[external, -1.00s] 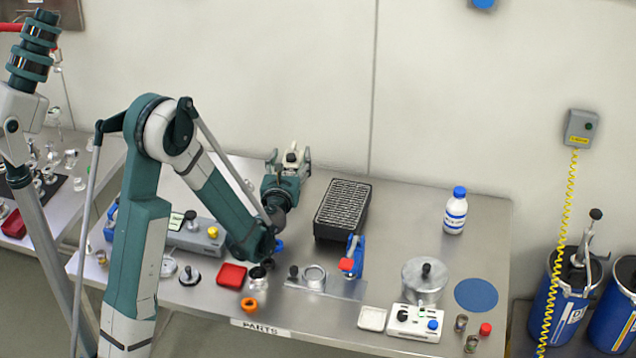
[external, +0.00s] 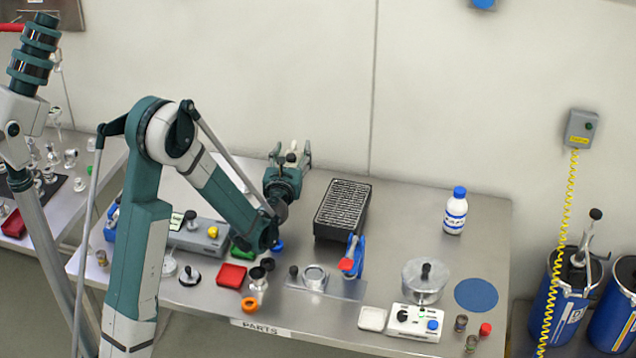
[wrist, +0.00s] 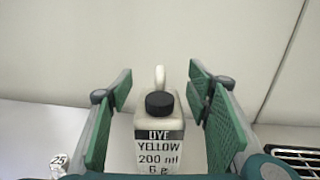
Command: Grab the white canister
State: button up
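A white canister (wrist: 160,128) with a black cap and a label reading "DYE YELLOW 200 ml" stands upright in the middle of the wrist view. A pale loop, probably its handle, rises behind the cap. My gripper (wrist: 163,95) is open, with one green-padded finger on each side of the canister and a gap on both sides. In the external view my gripper (external: 291,160) is at the back of the table, left of the black ribbed box. There the canister is mostly hidden by my gripper.
The black ribbed box (external: 342,208) stands right of my gripper. A grey device (external: 200,238), a red tray (external: 232,275) and a green tray (external: 243,247) lie nearer the front. A white bottle with a blue cap (external: 455,212) stands far right. The wall is close behind.

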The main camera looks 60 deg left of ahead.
grip_shut()
jog(key=shift+r+p, duration=1.35)
jog(key=shift+r, duration=3.7)
